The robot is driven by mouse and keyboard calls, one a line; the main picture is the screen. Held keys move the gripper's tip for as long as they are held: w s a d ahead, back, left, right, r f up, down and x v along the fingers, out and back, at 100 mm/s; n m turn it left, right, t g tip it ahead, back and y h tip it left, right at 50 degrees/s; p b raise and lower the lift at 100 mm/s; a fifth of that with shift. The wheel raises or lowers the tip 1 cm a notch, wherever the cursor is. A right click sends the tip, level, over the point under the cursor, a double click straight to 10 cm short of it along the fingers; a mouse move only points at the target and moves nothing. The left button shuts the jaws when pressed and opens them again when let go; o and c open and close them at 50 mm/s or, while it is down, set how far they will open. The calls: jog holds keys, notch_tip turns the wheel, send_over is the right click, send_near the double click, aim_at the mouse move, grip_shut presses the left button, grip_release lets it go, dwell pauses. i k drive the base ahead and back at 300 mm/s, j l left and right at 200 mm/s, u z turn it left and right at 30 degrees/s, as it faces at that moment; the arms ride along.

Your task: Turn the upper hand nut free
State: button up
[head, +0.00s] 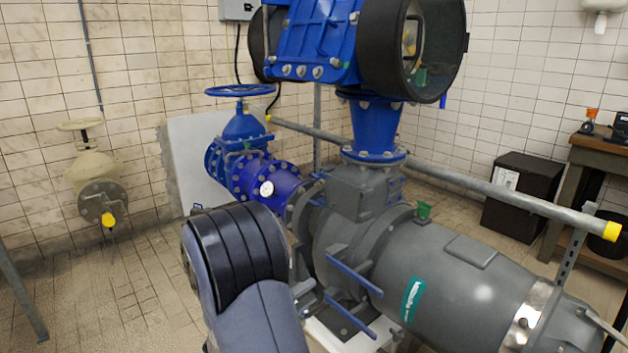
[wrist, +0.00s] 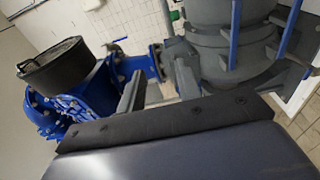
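Two blue bars, which look like the hand nuts' handles, stand out from the grey pump casing. The upper bar (head: 353,274) slants down to the right in the head view; the lower bar (head: 350,316) is below it. The wrist view is turned sideways; there one blue bar (wrist: 234,36) and another (wrist: 290,30) show at the top right. My gripper (wrist: 158,88) shows two grey fingers apart with nothing between them. It points past the bars, which lie to its right in the wrist view.
The grey pump casing (head: 455,275) fills the lower right. Above it is a large blue housing (head: 310,45) with black round ends. A blue valve with a handwheel (head: 238,91) stands behind. A grey pipe (head: 530,203) with yellow ends crosses at right. Tiled floor (head: 130,270) is clear at left.

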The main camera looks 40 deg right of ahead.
aim_at(319, 175)
jog(key=i+l, duration=0.4)
jog(key=i+l+z, duration=0.15)
jog(key=i+l, duration=0.2)
jog(key=i, duration=0.15)
jog(key=i+l, duration=0.35)
jog(key=i+l+z, duration=0.1)
jog(key=i+l, duration=0.2)
jog(key=i, duration=0.3)
